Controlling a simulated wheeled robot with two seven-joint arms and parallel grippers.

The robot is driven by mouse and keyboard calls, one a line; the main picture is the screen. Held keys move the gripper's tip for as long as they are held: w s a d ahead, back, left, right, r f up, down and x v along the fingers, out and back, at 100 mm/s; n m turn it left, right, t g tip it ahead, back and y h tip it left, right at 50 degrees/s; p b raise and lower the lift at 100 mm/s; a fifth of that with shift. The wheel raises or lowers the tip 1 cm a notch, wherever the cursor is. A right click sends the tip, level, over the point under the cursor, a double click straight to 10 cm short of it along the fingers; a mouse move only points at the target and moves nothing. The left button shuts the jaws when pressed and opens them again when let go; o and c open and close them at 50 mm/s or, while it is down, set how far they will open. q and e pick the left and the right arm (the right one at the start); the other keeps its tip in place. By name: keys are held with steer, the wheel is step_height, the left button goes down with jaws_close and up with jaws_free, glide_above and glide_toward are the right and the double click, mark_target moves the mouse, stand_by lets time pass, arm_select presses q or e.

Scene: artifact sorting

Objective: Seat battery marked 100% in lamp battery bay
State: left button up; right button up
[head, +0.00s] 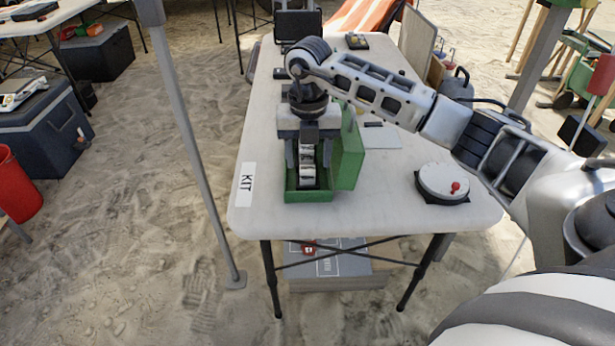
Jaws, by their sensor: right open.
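My right gripper (308,168) points down into an open green box (310,196) near the table's front left. Its jaws are open, one finger on each side of small pale and dark pieces (307,157) in the box. I cannot tell if these are batteries, and no 100% mark is legible. A round white device with a red knob (442,182) sits on a dark base at the front right. I cannot tell whether it is the lamp, and no battery bay is discernible. My left gripper is not in view.
The green lid (347,158) stands upright at the box's right side. A KIT label (246,184) lies on the table's left edge. A dark case (298,25) and a small tray (357,41) sit at the back. The table is clear between box and round device.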

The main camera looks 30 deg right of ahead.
mark_target(307, 169)
steer(key=shift+s+a+f, duration=0.1)
steer(key=shift+f, duration=1.85)
steer(key=c, duration=1.1)
steer(key=shift+o, duration=0.2)
steer(key=shift+r, duration=0.1)
